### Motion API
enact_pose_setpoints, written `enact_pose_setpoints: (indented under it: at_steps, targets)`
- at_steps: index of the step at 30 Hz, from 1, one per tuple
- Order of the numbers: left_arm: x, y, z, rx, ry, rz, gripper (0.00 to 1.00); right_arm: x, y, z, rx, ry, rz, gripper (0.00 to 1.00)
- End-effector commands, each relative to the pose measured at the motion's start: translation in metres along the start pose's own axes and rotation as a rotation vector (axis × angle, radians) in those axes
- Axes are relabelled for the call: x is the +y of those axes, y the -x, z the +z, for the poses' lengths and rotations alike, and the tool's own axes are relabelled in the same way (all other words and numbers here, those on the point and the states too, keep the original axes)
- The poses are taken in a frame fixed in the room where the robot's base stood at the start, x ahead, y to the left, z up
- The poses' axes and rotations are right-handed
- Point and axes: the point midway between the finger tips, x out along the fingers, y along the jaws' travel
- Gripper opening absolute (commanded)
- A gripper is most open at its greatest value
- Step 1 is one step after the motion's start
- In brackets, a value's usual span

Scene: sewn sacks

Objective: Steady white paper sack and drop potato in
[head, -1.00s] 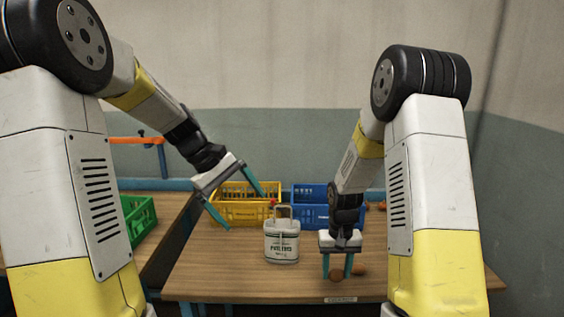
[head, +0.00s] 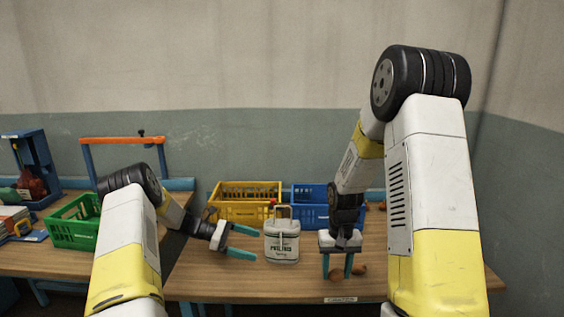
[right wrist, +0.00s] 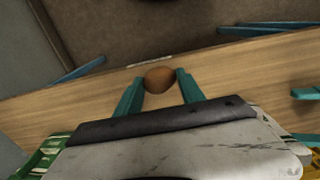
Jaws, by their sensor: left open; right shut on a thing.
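The white paper sack (head: 282,246) with dark print stands upright on the table. My left gripper (head: 255,244) is open just left of the sack, its two fingers pointing at it with a small gap between. My right gripper (head: 337,275) is low over the table, right of the sack, shut on a brown potato (head: 336,273). In the right wrist view the potato (right wrist: 160,79) sits between the fingertips (right wrist: 159,77). I cannot tell whether it touches the table. The inside of the sack is hidden.
A yellow crate (head: 236,212) and a blue crate (head: 308,216) stand behind the sack. A green crate (head: 68,232) is on the left table. The wooden table (head: 225,285) is clear in front of the sack.

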Motion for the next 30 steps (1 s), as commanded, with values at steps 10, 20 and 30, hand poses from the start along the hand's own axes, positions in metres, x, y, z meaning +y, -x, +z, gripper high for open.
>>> enact_pose_setpoints:
  at_steps: [10, 20, 30]
  targets:
    - [0.001, -0.025, -0.006, -0.029, 0.019, 0.006, 1.0, 0.0, 0.0, 0.0, 0.0, 0.0, 0.0, 0.17]
    - [0.0, -0.073, -0.005, -0.028, 0.019, 0.005, 1.0, 0.0, 0.0, 0.0, 0.0, 0.0, 0.0, 0.17]
    - [0.001, -0.102, -0.005, -0.027, 0.019, 0.007, 1.0, 0.0, 0.0, 0.0, 0.0, 0.0, 0.0, 0.17]
